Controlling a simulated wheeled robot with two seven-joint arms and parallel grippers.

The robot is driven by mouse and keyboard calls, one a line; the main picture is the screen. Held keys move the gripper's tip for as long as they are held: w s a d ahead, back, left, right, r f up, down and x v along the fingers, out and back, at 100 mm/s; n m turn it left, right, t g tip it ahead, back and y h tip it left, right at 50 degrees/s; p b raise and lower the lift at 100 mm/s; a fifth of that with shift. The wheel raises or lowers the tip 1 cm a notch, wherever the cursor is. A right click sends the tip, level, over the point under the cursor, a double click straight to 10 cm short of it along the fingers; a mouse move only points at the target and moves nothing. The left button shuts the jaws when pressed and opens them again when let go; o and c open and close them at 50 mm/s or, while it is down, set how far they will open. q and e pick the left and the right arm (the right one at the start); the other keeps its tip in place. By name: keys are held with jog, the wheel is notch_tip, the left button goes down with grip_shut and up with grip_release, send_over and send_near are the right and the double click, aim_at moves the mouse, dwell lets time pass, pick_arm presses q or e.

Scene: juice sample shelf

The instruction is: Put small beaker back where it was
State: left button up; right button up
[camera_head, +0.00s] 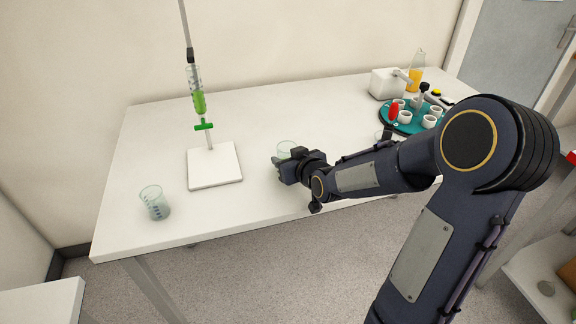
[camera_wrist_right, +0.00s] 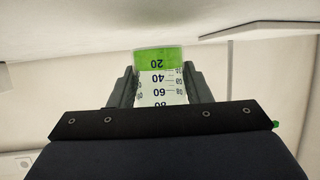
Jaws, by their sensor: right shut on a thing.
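The small beaker (camera_wrist_right: 158,80) is clear with printed markings and green contents at its base; it shows upside down in the right wrist view. My right gripper (camera_wrist_right: 160,88) is shut around its sides. In the head view the rim of this beaker (camera_head: 287,145) shows behind my right gripper (camera_head: 280,165), which hides the rest. It is over the middle of the table, right of the white stand base; I cannot tell whether it touches the tabletop. Another clear beaker (camera_head: 154,203) stands near the table's front left. My left gripper is not in view.
A burette (camera_head: 198,92) with green liquid and a green valve hangs above the white stand base (camera_head: 214,167). At the back right are a teal tray (camera_head: 385,123) with several white cups, a white device (camera_head: 386,83) and an orange-filled bottle (camera_head: 414,79). The table's (camera_head: 262,105) back middle is clear.

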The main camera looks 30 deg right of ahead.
notch_tip(320, 180, down, 2)
jog(key=shift+f, duration=0.1)
jog(key=shift+f+b, duration=0.2)
jog(key=shift+b, duration=0.15)
jog(key=o, duration=1)
